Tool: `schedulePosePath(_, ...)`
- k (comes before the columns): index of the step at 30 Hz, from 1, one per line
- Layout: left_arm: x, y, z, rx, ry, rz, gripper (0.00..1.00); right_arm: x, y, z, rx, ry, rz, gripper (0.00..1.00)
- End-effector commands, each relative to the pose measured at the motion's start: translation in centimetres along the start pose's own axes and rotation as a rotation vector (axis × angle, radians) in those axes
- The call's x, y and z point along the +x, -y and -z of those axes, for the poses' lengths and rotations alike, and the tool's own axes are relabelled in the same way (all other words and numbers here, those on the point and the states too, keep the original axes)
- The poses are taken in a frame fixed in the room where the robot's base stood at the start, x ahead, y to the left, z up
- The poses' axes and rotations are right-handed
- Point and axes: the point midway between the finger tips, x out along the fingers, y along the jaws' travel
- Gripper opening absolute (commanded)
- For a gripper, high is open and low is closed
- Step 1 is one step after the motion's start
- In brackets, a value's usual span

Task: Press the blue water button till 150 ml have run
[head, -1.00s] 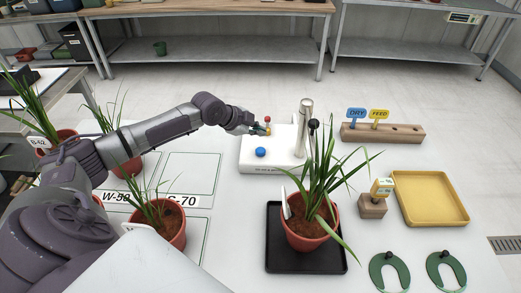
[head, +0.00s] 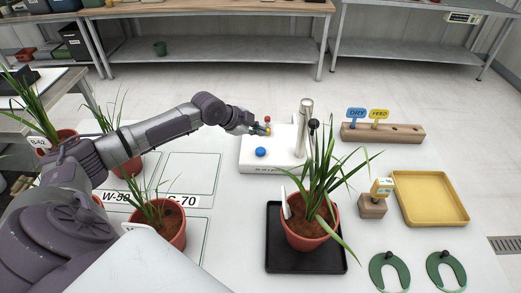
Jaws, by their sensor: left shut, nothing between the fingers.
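The blue button (head: 261,152) is a round knob on the front left of the white dispenser base (head: 275,168). A metal column (head: 306,118) rises from the base. A small red knob (head: 267,119) shows behind the blue one. My left gripper (head: 266,129) is shut and empty above the back left of the base, behind the blue button and apart from it in the picture. A potted grass plant (head: 307,240) stands on a black tray (head: 283,262) in front of the base. A display reading is too small to tell. My right gripper is out of view.
A wooden block (head: 400,134) holds DRY and FEED tags at the back right. A yellow tray (head: 430,198), a small wooden tag holder (head: 372,207) and two green horseshoe pieces (head: 388,272) lie at right. More potted plants (head: 170,226) stand at left.

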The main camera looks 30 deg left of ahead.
Motion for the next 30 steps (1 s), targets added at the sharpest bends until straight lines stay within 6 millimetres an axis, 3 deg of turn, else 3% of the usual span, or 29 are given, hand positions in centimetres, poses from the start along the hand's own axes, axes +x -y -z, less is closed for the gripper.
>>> schedulePosePath(5, -0.2, 0.2, 0.2, 0.000, -0.002, 0.000, 0.00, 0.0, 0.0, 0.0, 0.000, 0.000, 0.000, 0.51)
schedulePosePath(15, -2.7, 1.9, 2.0, 0.000, -0.001, 0.000, 0.00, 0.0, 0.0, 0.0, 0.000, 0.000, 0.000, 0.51)
schedulePosePath(30, -1.9, 1.4, 1.4, 0.000, 0.000, 0.000, 0.00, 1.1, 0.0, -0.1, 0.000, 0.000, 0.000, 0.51)
